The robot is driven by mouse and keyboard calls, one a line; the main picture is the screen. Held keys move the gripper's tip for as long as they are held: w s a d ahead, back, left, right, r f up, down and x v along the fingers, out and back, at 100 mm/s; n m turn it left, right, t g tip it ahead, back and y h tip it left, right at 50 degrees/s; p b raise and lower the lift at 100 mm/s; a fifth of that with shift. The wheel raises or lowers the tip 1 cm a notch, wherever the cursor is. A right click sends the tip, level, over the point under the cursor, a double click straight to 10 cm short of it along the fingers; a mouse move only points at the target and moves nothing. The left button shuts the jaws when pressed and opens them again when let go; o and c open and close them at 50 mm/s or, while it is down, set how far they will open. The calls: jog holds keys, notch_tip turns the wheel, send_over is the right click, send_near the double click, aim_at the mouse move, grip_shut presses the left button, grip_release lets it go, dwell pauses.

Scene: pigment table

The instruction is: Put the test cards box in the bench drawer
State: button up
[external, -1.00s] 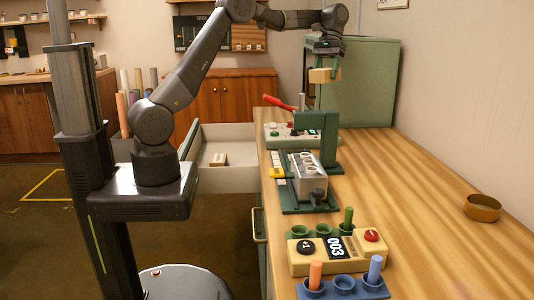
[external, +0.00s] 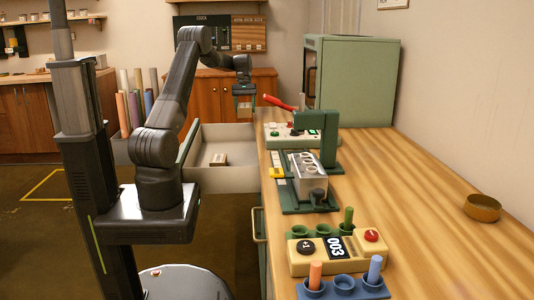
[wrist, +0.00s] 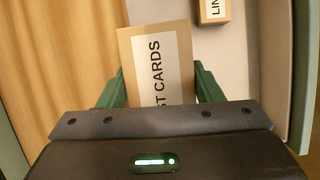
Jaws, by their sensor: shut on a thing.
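The test cards box (wrist: 160,65) is a tan box with a white label reading "ST CARDS" in the wrist view. My gripper (wrist: 160,88) is shut on it, with a green finger on each side. In the external view my gripper (external: 244,97) holds the small box (external: 244,110) in the air, near the table's left edge and the drawer. The bench drawer (external: 222,180) is pulled out to the left of the bench, with pale walls. Another small box (external: 218,160) lies in it; its label, partly cut off, starts "LIN" in the wrist view (wrist: 213,10).
The wooden bench top (external: 420,200) runs along the right. On it stand a green cabinet (external: 355,85), a device with a red lever (external: 280,102), a green press (external: 318,140) and a yellow counter box (external: 337,252). Most of the drawer floor is bare.

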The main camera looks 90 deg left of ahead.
jog(key=shift+n, duration=0.5)
jog(key=s+a+f, duration=0.1)
jog(key=s+f, duration=0.3)
jog(key=f, duration=0.1)
jog(key=s+a+f, duration=0.1)
jog(key=s+f, duration=0.3)
jog(key=s+a+f+b, duration=0.1)
jog(key=s+f, duration=0.3)
jog(key=f, duration=0.1)
jog(key=shift+a+f, duration=0.35)
jog(key=shift+f, duration=2.4)
jog(key=shift+f, duration=0.1)
jog(key=o, duration=1.1)
jog(key=shift+o, duration=0.2)
jog(key=v, duration=1.2)
jog(key=shift+s, duration=0.15)
